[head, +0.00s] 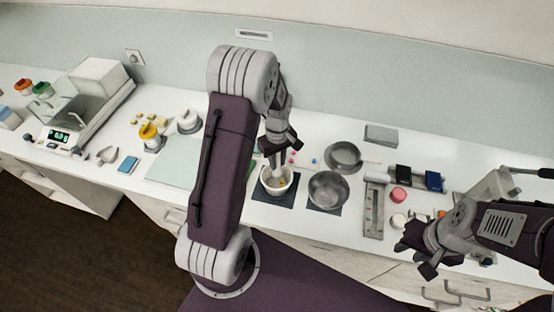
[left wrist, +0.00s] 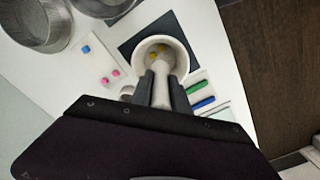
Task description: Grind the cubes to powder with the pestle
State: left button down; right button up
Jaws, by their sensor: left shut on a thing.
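A white mortar (head: 287,190) stands on a dark mat (head: 271,201) near the front edge of the counter. In the left wrist view the mortar (left wrist: 183,52) has yellow bits (left wrist: 164,47) inside. My left gripper (head: 278,143) is shut on the pale pestle (head: 275,164), which points down into the mortar; the pestle also shows in the left wrist view (left wrist: 160,90). I cannot tell whether its tip touches the bits. My right gripper (head: 414,254) is empty, off to the right by the counter's front edge, with its fingers spread apart.
A metal bowl (head: 327,190) stands right of the mortar, with a round sieve (head: 344,157) behind it. Small pink and blue cubes (left wrist: 105,77) lie beside the mortar. A balance (head: 88,100) stands at the left. A green mat (head: 180,162) has bare room.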

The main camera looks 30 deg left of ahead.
aim_at(279, 173)
pick_arm(q)
jog(key=f+b, duration=0.1)
jog(key=f, duration=0.2)
jog(key=shift+a+b, duration=0.2)
jog(key=shift+b, duration=0.15)
jog(key=shift+d+f+b, duration=0.1)
jog(key=shift+f+b, duration=0.2)
jog(key=shift+f, duration=0.2)
jog(key=shift+f+b, duration=0.65)
jog(key=shift+f, duration=0.35)
dwell(0.7)
jog(key=shift+s, duration=0.2)
jog(key=shift+s+d, duration=0.2)
jog(key=shift+s, duration=0.5)
jog(key=shift+w+d+f, duration=0.1)
jog(key=shift+w+d, duration=0.3)
jog(key=shift+d, duration=0.05)
